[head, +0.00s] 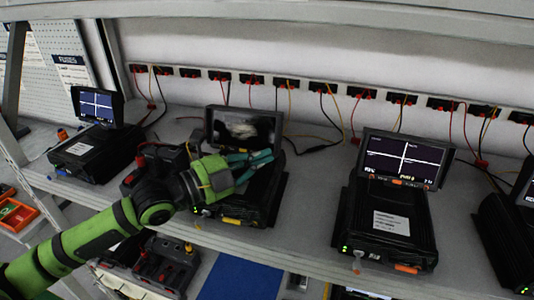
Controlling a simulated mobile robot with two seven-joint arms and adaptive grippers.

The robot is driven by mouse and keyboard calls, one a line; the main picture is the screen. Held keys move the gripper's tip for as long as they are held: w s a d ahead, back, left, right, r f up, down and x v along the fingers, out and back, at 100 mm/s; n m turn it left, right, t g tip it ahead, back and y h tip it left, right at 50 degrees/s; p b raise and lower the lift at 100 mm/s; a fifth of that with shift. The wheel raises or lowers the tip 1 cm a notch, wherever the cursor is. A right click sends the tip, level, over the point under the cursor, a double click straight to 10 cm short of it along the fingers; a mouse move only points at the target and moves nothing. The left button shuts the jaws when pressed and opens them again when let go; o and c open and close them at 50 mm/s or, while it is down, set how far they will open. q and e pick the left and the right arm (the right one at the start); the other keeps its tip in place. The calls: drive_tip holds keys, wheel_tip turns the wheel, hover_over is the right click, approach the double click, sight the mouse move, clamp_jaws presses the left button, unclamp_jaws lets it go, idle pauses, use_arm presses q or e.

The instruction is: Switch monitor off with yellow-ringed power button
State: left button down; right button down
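My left gripper (268,156) reaches in from the left over the second unit from the left. Its teal fingers come together at the tips and look shut, with nothing seen between them. Behind and above it stands a small monitor (243,128) with a dark screen and a pale reflection, no traces showing. Its black base unit (262,205) has green lights and a yellow tab (231,221) at the front, and my gripper hides part of it. I cannot make out a yellow-ringed button on any monitor. My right gripper is not in view.
Lit monitors stand at left (97,105) and right (403,158), with another cut off at the right edge. A row of sockets with red, yellow and black cables (251,79) runs along the back wall. The shelf (310,190) is bare between the two middle units.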

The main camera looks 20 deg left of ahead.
use_arm(q)
drive_tip(key=shift+s+f, duration=0.15)
drive_tip(key=shift+f, duration=0.1)
drive_tip(key=shift+s, duration=0.5)
drive_tip(key=shift+s+r+p, duration=0.1)
drive_tip(key=shift+p, duration=0.2)
drive_tip(key=shift+s+r, duration=0.1)
drive_tip(key=shift+s, duration=0.15)
drive_tip(key=shift+s+r+p, duration=0.25)
drive_tip(key=shift+s+p, duration=0.1)
drive_tip(key=shift+s, duration=0.3)
drive_tip(key=shift+s+r+p, duration=0.2)
drive_tip(key=shift+s+p, duration=0.1)
drive_tip(key=shift+s, duration=0.4)
drive_tip(key=shift+s+r+p, duration=0.25)
drive_tip(key=shift+s+p, duration=0.1)
drive_tip(key=shift+s, duration=0.3)
